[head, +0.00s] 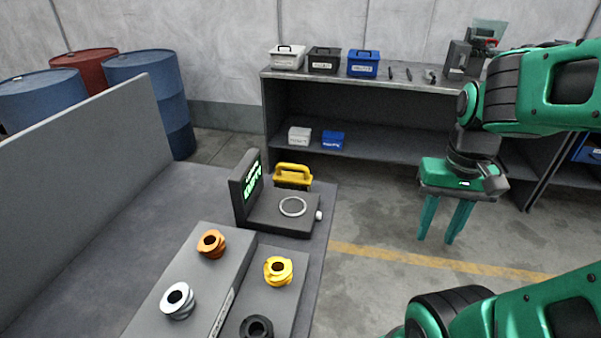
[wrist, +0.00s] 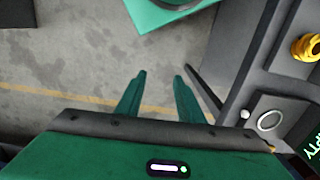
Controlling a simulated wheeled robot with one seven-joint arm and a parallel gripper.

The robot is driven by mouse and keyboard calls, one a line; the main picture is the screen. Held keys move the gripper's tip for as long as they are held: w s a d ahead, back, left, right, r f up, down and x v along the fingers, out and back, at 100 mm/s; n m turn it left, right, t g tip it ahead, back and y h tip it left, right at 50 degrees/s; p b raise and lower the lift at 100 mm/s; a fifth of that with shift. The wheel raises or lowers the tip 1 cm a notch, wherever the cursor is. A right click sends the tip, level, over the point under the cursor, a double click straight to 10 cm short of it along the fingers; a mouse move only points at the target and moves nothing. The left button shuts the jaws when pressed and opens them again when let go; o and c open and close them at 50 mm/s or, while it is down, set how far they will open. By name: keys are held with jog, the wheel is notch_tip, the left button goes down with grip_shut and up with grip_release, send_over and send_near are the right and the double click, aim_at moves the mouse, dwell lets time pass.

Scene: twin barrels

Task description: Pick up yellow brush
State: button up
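The yellow brush (head: 292,176), with a yellow handle and a dark lower part, stands at the far end of the grey table, just behind a black scale. The scale partly hides its lower part. In the wrist view I cannot make it out clearly; only a tiny yellow bit shows beside my gripper's body. My gripper (head: 437,240) hangs fingers down over the floor, well to the right of the brush and apart from it. Its two green fingers (wrist: 159,75) are spread, with nothing between them.
The black scale (head: 284,211) with a lit display stands before the brush. Orange (head: 211,243), silver (head: 177,300), yellow (head: 279,270) and black (head: 256,328) threaded parts sit on grey blocks nearer me. A shelf (head: 370,82) with boxes and blue barrels (head: 150,95) stand behind. Floor right of the table is clear.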

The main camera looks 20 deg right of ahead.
jog(key=shift+w+a, duration=0.15)
jog(key=w+a+r+n+t, duration=0.1)
jog(key=w+a+r+n, duration=0.1)
jog(key=w+n, duration=0.45)
jog(key=w+a+r+n+t, duration=0.1)
jog(key=w+r+n, duration=0.15)
jog(key=w, duration=0.75)
jog(key=n+t+y, duration=0.2)
jog(key=n, duration=0.7)
send_over(293, 176)
jog(key=shift+s+d+f, duration=0.1)
jog(key=shift+s+f, duration=0.05)
jog(key=shift+f, duration=1.7)
jog(key=shift+s+d+f, duration=0.1)
jog(key=shift+f, duration=1.75)
jog(key=shift+c, duration=0.3)
grip_shut()
